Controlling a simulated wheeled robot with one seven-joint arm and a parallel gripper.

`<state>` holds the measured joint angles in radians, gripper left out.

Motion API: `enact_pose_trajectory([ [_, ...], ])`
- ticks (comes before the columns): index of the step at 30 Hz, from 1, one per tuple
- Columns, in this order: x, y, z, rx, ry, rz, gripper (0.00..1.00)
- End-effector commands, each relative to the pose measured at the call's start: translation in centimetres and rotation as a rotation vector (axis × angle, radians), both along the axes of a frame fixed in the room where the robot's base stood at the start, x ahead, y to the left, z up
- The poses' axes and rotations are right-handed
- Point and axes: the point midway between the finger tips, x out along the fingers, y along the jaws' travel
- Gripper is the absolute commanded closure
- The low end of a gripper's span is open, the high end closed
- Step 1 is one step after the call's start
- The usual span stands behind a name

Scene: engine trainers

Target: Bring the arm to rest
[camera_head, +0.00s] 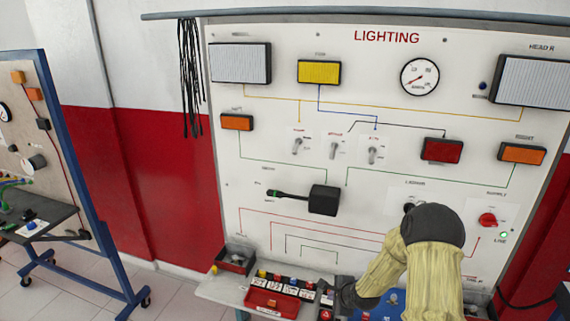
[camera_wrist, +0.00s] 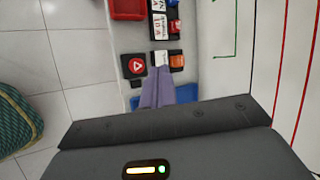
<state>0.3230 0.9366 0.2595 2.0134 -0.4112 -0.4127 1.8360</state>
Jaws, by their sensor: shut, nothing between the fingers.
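My arm (camera_head: 432,255), with cream sleeves and a dark grey joint, is bent in front of the lower right of the lighting panel in the head view. In that view my gripper cannot be made out. In the wrist view my gripper (camera_wrist: 160,72) shows as two purple-grey fingers pressed together, shut and empty. Its tips point at the panel's ledge, just below a small block with a white and orange face (camera_wrist: 176,62). Whether the tips touch anything cannot be told.
The white lighting panel (camera_head: 270,215) holds lamps, switches, a gauge and a stalk (camera_head: 323,200). Its ledge carries a red tray (camera_head: 270,302), a dark bin (camera_head: 236,260) and several small blocks. A blue-framed stand (camera_head: 75,165) is at the left.

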Motion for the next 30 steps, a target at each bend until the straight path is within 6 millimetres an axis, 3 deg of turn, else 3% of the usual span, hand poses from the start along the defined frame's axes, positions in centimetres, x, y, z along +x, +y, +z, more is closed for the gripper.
enact_pose_trajectory([
  [1,-0.7,0.0,1.6,-0.075,-0.001,0.066,1.00],
  [8,-5.5,-0.3,7.3,-0.405,0.039,0.398,1.00],
  [18,-14.8,-0.3,14.9,-0.743,0.111,0.905,1.00],
  [27,-24.2,0.5,19.1,-0.876,0.126,1.349,1.00],
  [30,-26.0,0.6,19.6,-0.885,0.120,1.435,1.00],
])
